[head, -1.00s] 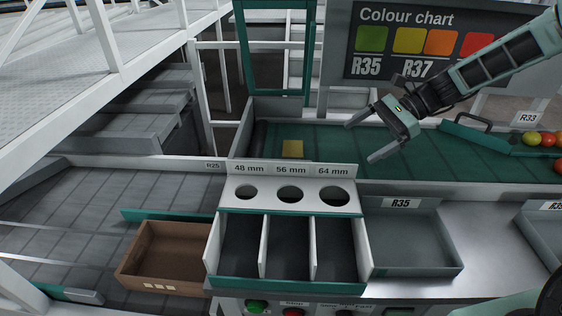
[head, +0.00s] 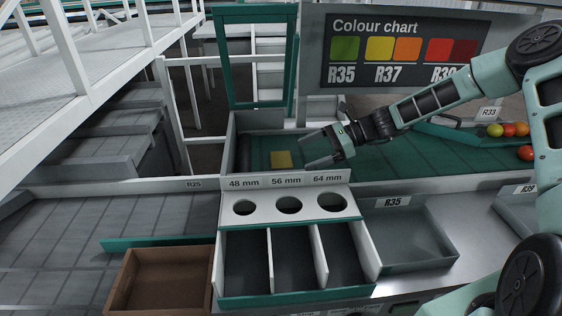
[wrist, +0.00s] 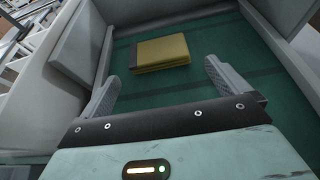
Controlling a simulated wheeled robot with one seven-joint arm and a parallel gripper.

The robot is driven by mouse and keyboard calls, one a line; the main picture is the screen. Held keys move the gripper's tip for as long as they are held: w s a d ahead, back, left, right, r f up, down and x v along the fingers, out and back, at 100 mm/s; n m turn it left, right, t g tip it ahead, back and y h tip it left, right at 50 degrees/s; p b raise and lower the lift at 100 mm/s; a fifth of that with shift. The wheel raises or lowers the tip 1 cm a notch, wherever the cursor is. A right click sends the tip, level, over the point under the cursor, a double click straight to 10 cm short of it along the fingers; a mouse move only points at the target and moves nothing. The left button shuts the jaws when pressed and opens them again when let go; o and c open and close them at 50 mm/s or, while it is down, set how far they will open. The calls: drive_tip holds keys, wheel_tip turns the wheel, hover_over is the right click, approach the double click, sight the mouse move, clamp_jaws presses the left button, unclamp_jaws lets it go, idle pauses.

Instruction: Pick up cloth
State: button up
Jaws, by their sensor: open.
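The cloth (head: 281,159) is a folded yellow square lying flat on the green belt, behind the sizing board. It also shows in the wrist view (wrist: 162,53), ahead of the fingertips and roughly between their lines. My gripper (head: 304,148) is open and empty, just right of the cloth in the head view and apart from it. In the wrist view both fingers of my gripper (wrist: 160,75) are spread wide with bare belt between them.
A sizing board (head: 288,205) with several holes stands in front of the belt, over divided bins. A brown crate (head: 165,280) is at the front left and a grey tray (head: 405,232) at the right. Tomatoes (head: 508,130) lie far right. Walls (wrist: 85,45) edge the belt's end.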

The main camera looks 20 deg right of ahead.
sight(289, 160)
drive_tip(key=shift+p+x, duration=0.7)
drive_tip(key=shift+x, duration=2.45)
drive_tip(key=shift+s, duration=0.1)
drive_tip(key=shift+r, duration=0.1)
drive_tip(key=c, duration=0.8)
